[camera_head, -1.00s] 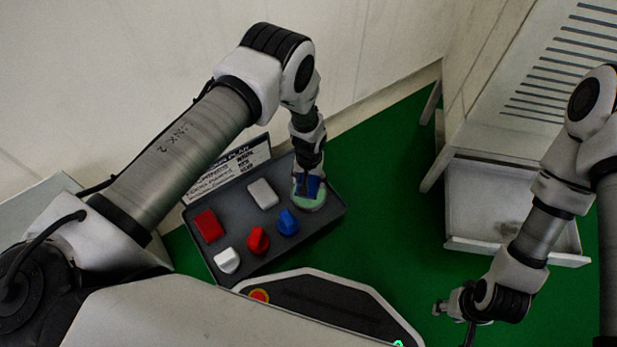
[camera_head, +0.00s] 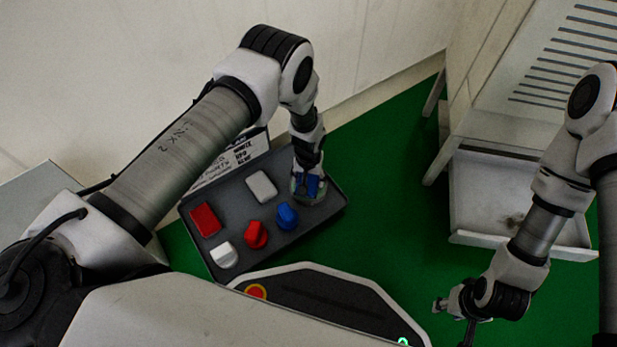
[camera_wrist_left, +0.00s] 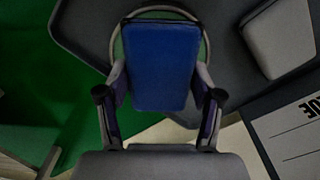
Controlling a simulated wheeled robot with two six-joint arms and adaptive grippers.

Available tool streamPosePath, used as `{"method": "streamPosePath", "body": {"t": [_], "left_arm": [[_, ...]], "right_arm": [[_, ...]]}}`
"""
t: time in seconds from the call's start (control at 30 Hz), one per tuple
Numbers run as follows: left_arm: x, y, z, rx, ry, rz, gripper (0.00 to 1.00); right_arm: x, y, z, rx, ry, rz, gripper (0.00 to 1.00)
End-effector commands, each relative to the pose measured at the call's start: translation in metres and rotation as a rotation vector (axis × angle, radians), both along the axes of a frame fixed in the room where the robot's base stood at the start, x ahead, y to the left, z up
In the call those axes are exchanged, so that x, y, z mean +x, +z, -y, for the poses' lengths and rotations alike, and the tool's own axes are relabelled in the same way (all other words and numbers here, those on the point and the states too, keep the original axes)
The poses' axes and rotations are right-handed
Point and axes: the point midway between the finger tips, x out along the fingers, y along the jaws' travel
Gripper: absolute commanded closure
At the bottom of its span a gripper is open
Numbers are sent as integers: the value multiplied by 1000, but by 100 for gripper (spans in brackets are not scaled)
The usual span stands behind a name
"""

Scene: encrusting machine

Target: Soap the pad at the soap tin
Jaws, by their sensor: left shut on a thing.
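My left gripper (camera_head: 307,184) is shut on a blue pad (camera_head: 313,187) at the right end of the dark tray. The blue pad fills the middle of the left wrist view (camera_wrist_left: 159,65), between the two fingers. Below the pad is the round soap tin (camera_head: 308,201); its rim (camera_wrist_left: 202,36) shows behind the pad in the wrist view. The gripper hides most of the tin, and I cannot tell whether the pad touches the soap. My right gripper (camera_head: 438,306) hangs low at the right, away from the tray; its fingers are too small to read.
The dark tray (camera_head: 297,236) also holds a red block (camera_head: 205,219), a white block (camera_head: 261,186), and white (camera_head: 223,255), red (camera_head: 255,235) and blue (camera_head: 287,217) knob-like pieces. A printed card (camera_head: 240,155) stands behind it. A white machine with an open drawer (camera_head: 480,200) is at the right.

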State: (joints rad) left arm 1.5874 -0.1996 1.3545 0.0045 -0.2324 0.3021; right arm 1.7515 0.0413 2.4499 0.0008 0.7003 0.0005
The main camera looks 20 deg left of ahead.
Motion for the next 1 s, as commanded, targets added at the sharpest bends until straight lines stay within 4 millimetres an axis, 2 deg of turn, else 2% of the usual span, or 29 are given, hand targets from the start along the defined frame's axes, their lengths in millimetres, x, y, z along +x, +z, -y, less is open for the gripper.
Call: {"method": "streamPosePath", "body": {"t": [1.0], "left_arm": [[0, -10, 0, 0, 0, 0, 62]], "right_arm": [[0, -9, 0, 0, 0, 0, 60]]}}
